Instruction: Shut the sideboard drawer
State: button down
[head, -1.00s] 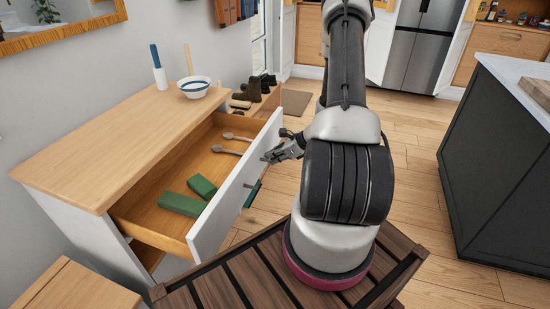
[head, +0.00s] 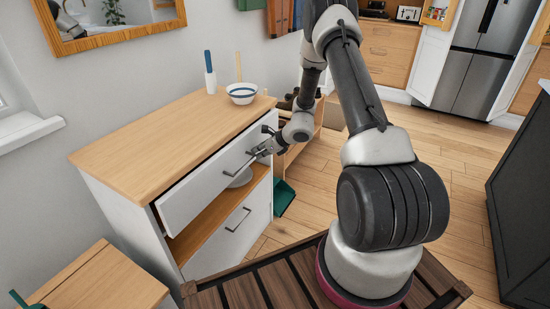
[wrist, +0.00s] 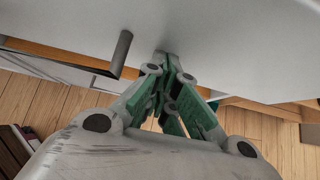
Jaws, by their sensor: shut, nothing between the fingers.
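The sideboard (head: 135,145) has a wooden top and a white body, left of my arm in the head view. Its top drawer has a white front (head: 195,190) that stands close to the cabinet, with a narrow dark gap at its left end. The drawer's inside is hidden under the top. My gripper (head: 255,153) is shut and empty, its tips at the drawer front, right of a dark bar handle. In the wrist view the shut fingertips (wrist: 166,58) meet the white front (wrist: 215,40), beside the handle (wrist: 121,54). Exact contact is hard to tell.
A striped bowl (head: 242,93) and a blue-and-white bottle (head: 209,75) stand on the sideboard. Below the drawer are an open shelf and a white lower front (head: 215,240). A green dustpan (head: 284,197) is at its right. A small wooden table (head: 100,280) stands front left. Floor to the right is clear.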

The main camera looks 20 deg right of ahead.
aim_at(252, 146)
jog(key=w+a, duration=0.2)
jog(key=w, duration=0.1)
jog(key=shift+w+a, duration=0.25)
jog(key=shift+a, duration=0.05)
jog(key=shift+w+a+r, duration=0.1)
jog(key=shift+w, duration=0.15)
jog(key=shift+r, duration=0.1)
